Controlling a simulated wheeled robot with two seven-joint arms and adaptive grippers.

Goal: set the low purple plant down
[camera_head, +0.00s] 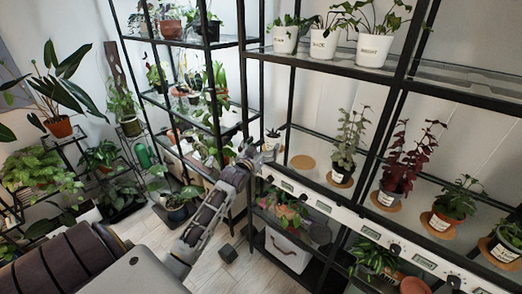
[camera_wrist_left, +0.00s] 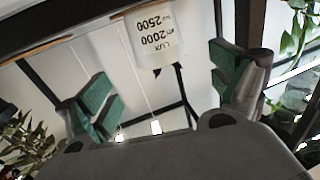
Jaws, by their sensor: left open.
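A small pale pot with low dark foliage (camera_head: 272,143) stands at the left end of the middle shelf, just beyond my left gripper (camera_head: 262,157). It is probably the low purple plant, but its leaf colour is too small to tell. In the left wrist view, a white labelled pot (camera_wrist_left: 158,38) shows upside down, between and beyond the fingers. My left gripper (camera_wrist_left: 165,95) has its green-padded fingers spread wide, apart from that pot. A bare round cork coaster (camera_head: 302,162) lies right of the gripper on the shelf. My right gripper is out of view.
A white front rail (camera_head: 345,218) and black uprights bound the shelf. Potted plants (camera_head: 285,40) stand above.

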